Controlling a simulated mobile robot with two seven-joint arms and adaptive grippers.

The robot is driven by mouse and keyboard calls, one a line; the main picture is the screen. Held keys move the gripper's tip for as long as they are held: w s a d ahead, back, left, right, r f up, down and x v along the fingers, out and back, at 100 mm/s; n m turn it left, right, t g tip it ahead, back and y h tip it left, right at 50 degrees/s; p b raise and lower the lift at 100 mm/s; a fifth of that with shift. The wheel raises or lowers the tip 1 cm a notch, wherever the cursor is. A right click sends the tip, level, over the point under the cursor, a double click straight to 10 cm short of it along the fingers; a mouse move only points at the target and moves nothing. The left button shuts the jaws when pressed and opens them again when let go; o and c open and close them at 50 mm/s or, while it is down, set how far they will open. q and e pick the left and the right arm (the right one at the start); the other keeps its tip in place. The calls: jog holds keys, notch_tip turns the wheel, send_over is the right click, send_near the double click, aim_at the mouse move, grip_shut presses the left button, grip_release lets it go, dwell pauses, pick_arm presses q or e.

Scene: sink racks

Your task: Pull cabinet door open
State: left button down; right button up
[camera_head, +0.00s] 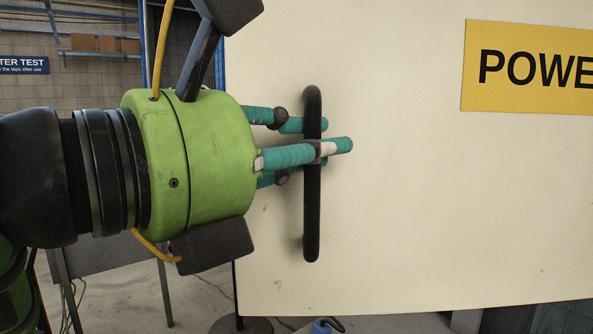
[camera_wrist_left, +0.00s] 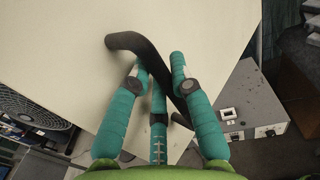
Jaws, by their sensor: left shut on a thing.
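The cabinet door (camera_head: 420,200) is a large cream panel that fills the right of the head view; it also shows in the left wrist view (camera_wrist_left: 210,25). Its black bar handle (camera_head: 312,215) stands upright near the door's left edge. In the left wrist view the handle (camera_wrist_left: 130,42) runs slantwise between the fingers. My left gripper (camera_head: 325,140), green with teal fingers, is shut on the handle at its upper middle part, with fingers on both sides of the bar. Whether the door stands ajar I cannot tell for sure. My right gripper is in neither view.
A yellow sign reading "POWE" (camera_head: 530,68) is on the door's upper right. A grey box (camera_wrist_left: 245,110) stands beyond the door's edge in the wrist view, and a dark fan-like grille (camera_wrist_left: 30,105) is at left. Grey floor (camera_head: 200,295) shows below the gripper.

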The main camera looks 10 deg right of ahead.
pick_arm(q)
jog(key=s+b, duration=0.1)
jog(key=s, duration=0.5)
jog(key=shift+b, duration=0.35)
jog(key=shift+d, duration=0.1)
jog(key=c, duration=1.1)
grip_release()
jog(key=v, duration=1.2)
jog(key=shift+s, duration=0.1)
